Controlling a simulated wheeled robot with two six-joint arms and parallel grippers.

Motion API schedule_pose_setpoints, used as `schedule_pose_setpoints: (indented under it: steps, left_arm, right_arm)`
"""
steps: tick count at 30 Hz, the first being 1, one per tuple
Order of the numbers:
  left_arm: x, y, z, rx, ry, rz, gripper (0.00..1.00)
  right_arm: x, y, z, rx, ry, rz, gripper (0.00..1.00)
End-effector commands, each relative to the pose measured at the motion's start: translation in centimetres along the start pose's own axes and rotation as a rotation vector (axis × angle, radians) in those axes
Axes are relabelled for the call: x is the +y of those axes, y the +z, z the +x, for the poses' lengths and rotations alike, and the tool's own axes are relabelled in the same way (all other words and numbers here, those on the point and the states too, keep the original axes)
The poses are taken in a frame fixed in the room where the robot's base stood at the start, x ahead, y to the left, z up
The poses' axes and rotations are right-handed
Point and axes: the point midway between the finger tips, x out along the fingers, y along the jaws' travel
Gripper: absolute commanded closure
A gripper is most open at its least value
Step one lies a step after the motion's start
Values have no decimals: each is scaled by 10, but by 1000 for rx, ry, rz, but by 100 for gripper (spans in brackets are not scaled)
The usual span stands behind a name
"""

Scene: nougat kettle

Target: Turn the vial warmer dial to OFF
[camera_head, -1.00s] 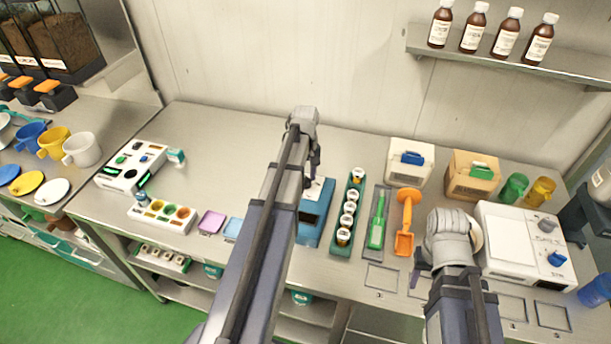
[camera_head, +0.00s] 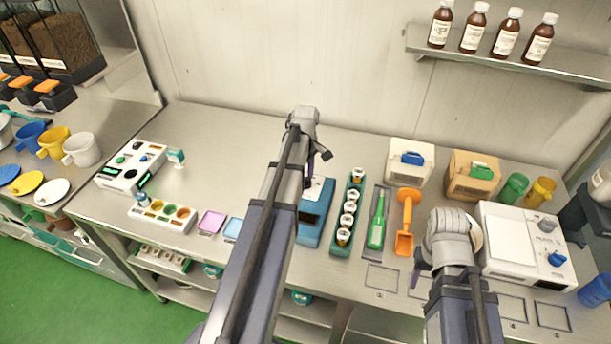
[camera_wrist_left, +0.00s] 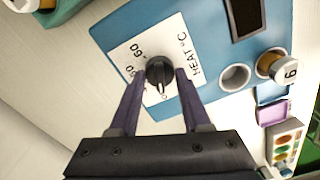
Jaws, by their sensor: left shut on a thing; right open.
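The vial warmer (camera_head: 316,212) is a blue box on the bench, partly hidden behind my left arm in the head view. In the left wrist view the warmer (camera_wrist_left: 205,50) shows a white panel marked "HEAT °C" with a black dial (camera_wrist_left: 160,71). My left gripper (camera_wrist_left: 161,76) has its two fingers on either side of the dial and is shut on it. The dial's white pointer mark faces the gripper's palm; the label there is too small to read surely. My right gripper (camera_head: 421,270) is open and empty over the bench's front right.
A rack of capped vials (camera_head: 348,208), a green tool (camera_head: 377,220) and an orange scoop (camera_head: 406,222) lie right of the warmer. A white machine (camera_head: 520,240) stands at the right. Pink and blue trays (camera_head: 211,222) sit left of my arm.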

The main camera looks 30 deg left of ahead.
Motion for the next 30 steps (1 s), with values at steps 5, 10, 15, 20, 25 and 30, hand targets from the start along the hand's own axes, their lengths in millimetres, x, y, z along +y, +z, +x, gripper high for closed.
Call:
schedule_pose_setpoints:
  steps: [5,10,15,20,25,30]
  left_arm:
    - [0,0,0,0,0,-4,100]
    - [0,0,0,0,0,-4,100]
    - [0,0,0,0,0,-3,36]
    - [0,0,0,0,0,-3,22]
    - [0,0,0,0,0,-2,22]
    - [0,0,-4,0,0,-2,22]
  right_arm:
    - [0,0,0,0,0,0,50]
    - [0,0,0,0,0,0,50]
    - [0,0,0,0,0,0,50]
    - [0,0,0,0,0,0,50]
    - [0,0,0,0,0,0,50]
    - [0,0,-4,0,0,0,50]
